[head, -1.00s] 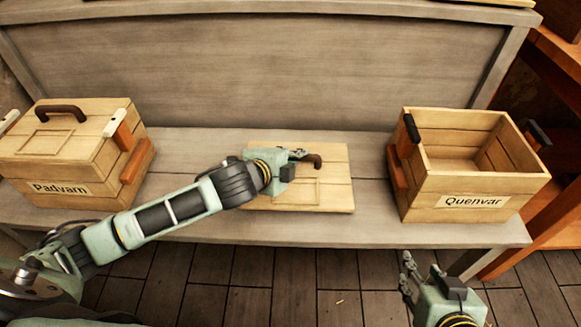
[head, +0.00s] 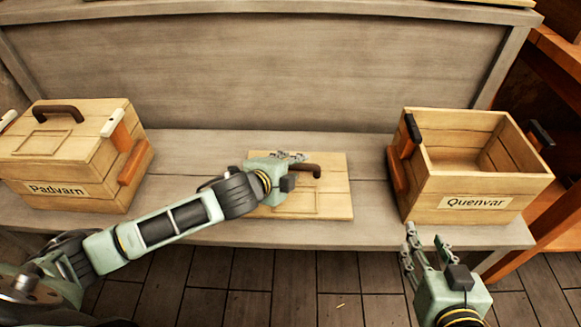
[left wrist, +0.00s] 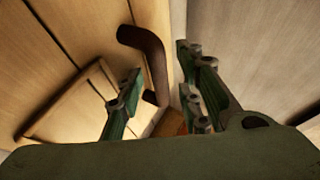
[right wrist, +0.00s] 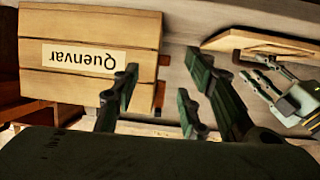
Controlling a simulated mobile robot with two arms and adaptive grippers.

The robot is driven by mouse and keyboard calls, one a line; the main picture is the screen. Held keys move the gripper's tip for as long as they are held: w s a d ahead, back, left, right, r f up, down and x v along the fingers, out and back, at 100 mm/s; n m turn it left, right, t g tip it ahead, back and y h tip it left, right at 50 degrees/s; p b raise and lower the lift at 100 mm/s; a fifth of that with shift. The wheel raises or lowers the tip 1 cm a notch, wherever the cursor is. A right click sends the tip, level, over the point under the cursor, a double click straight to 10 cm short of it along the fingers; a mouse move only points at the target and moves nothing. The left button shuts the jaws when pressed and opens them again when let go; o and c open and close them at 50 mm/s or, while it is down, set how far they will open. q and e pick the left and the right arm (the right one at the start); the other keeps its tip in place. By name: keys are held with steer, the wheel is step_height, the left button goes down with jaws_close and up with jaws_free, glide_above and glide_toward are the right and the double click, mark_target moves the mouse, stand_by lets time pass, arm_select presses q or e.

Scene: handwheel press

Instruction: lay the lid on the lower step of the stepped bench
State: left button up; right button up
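The lid (head: 330,195) is a pale wooden panel with a dark brown handle (head: 308,170). It looks flat on the lower step (head: 372,222) of the stepped bench, between the two crates. The right wrist view shows the lid (right wrist: 262,42) edge-on. My left gripper (head: 290,156) is over the lid at the handle. In the left wrist view its fingers (left wrist: 160,92) are spread, with the handle (left wrist: 150,58) partly between them and gaps visible beside it. My right gripper (head: 425,243) is open and empty in front of the bench, below the Quenvar crate.
The closed Padvarn crate (head: 60,190) stands on the step at left. The open, seemingly empty Quenvar crate (head: 475,203) stands at right. The bench's tall back panel (head: 260,70) rises behind. Bare step shows on both sides of the lid.

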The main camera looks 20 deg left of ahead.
arm_select(q)
steer(key=shift+s+r, duration=0.1)
steer(key=shift+s, duration=0.05)
steer(key=p+v, duration=0.2)
steer(key=v, duration=0.3)
steer(key=shift+s+r, duration=0.15)
steer(key=p+v, duration=0.1)
steer(key=v, duration=0.5)
arm_select(e)
steer(key=s+d+f+g+h, duration=0.1)
steer(key=s+d+f+g, duration=0.1)
steer(key=s+f+g, duration=0.2)
steer(key=s+d+f+g+h, duration=0.1)
steer(key=s+d+f+g, duration=0.2)
steer(key=s+f, duration=0.3)
steer(key=shift+s+m+g, duration=0.3)
steer(key=shift+s+g, duration=0.4)
steer(key=shift+s, duration=1)
arm_select(q)
steer(key=shift+s, duration=0.1)
arm_select(e)
steer(key=shift+f, duration=0.1)
